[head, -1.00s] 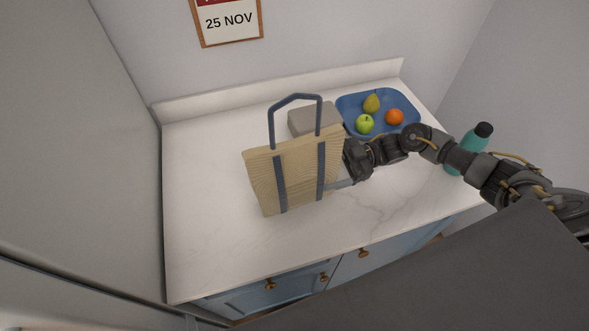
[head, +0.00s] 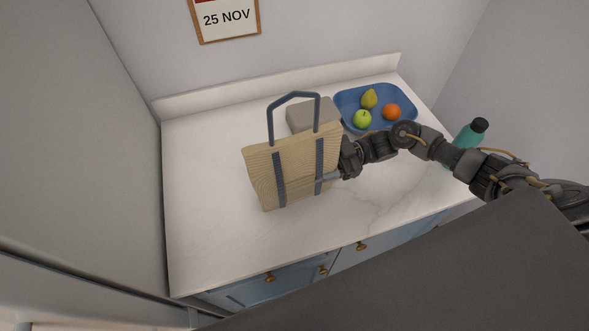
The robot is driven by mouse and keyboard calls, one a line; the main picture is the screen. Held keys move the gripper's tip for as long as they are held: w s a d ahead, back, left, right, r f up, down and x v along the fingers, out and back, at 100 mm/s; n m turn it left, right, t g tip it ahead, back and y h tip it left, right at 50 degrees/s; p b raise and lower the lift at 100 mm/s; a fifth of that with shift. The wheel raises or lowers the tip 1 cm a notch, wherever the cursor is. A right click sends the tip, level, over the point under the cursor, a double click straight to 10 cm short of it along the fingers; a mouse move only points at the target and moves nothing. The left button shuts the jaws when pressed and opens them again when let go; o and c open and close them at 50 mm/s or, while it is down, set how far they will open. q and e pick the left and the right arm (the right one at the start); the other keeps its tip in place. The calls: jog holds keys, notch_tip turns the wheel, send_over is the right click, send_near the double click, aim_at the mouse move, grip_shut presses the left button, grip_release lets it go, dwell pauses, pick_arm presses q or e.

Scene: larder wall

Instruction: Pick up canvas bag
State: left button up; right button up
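The canvas bag (head: 297,172), tan with blue straps and tall blue handles, stands upright on the white countertop. My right gripper (head: 330,174) is at the bag's right side edge. One finger lies flat against the front face by the right strap; the other is hidden behind the bag. It looks shut on the bag's side. The bag shows no gap from the counter. My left gripper is not in view.
A grey box (head: 312,115) stands behind the bag. A blue tray (head: 347,96) with a pear, green apple and orange sits at the back right. A teal bottle (head: 467,136) stands on the right, behind my arm. The counter's left and front are clear.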

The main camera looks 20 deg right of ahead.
aim_at(318, 157)
jog(key=shift+r, duration=0.5)
notch_tip(318, 157, up, 2)
jog(key=shift+r, duration=0.2)
jog(key=s+a+r+b, duration=0.3)
jog(key=s+a+r, duration=0.2)
jog(key=s+r, duration=0.4)
jog(key=s, duration=0.4)
jog(key=shift+a+r, duration=0.2)
jog(key=shift+r, duration=0.2)
jog(key=shift+w, duration=0.1)
